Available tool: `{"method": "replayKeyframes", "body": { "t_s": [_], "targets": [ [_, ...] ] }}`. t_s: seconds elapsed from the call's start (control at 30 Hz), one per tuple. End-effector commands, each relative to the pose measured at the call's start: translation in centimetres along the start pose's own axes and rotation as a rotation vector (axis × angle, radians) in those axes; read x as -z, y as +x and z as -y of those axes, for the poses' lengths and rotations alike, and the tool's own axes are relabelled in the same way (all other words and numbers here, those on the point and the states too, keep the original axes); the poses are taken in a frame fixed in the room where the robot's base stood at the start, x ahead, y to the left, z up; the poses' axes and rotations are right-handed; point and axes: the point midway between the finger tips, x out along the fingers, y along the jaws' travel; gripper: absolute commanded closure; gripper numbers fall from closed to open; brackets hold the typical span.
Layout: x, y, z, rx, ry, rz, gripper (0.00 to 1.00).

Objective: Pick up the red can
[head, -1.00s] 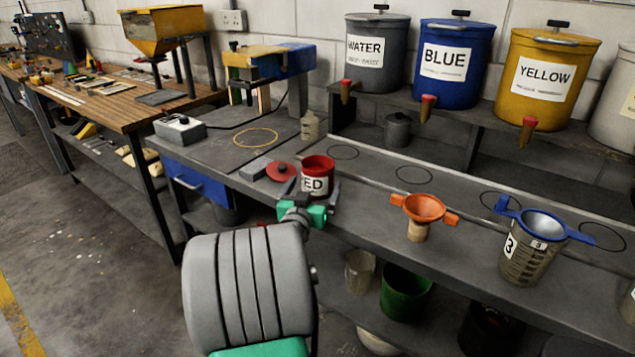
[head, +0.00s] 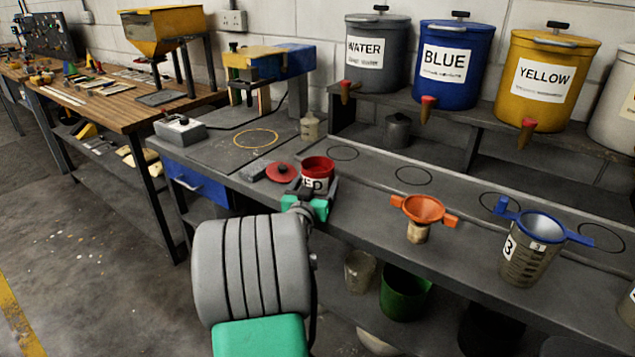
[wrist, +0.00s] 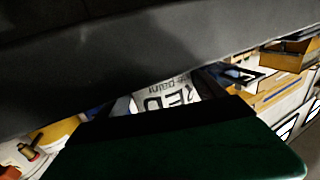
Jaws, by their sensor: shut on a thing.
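The red can (head: 318,165) is an open-topped can with a red rim and a white label, standing upright on the grey bench in the head view. My gripper (head: 318,190) is shut on the can, its fingers around the can's sides from the front. In the wrist view the can's label (wrist: 165,95) shows between the dark gripper parts, with letters partly hidden. The can's underside is hidden, so I cannot tell whether it touches the bench.
A red lid (head: 280,172) lies just left of the can. The grey bench (head: 370,205) is clear between can and orange funnel. Large paint buckets stand behind on a shelf.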

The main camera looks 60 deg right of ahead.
Motion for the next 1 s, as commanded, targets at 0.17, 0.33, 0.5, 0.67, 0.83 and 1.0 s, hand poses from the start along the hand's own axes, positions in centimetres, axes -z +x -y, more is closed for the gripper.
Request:
{"method": "replayKeyframes", "body": {
  "t_s": [0.17,0.33,0.5,0.67,0.83,1.0],
  "targets": [
    [0.0,0.0,0.0,0.000,0.000,0.000,0.63],
    [0.0,0.0,0.0,0.000,0.000,0.001,0.77],
    [0.0,0.0,0.0,0.000,0.000,0.001,0.91],
    [0.3,0.0,0.0,0.000,0.001,-0.005,0.94],
    [0.6,0.0,0.0,0.000,0.001,-0.006,0.94],
    [2.3,0.1,0.0,-0.001,0.003,-0.009,0.94]
  ]
}}
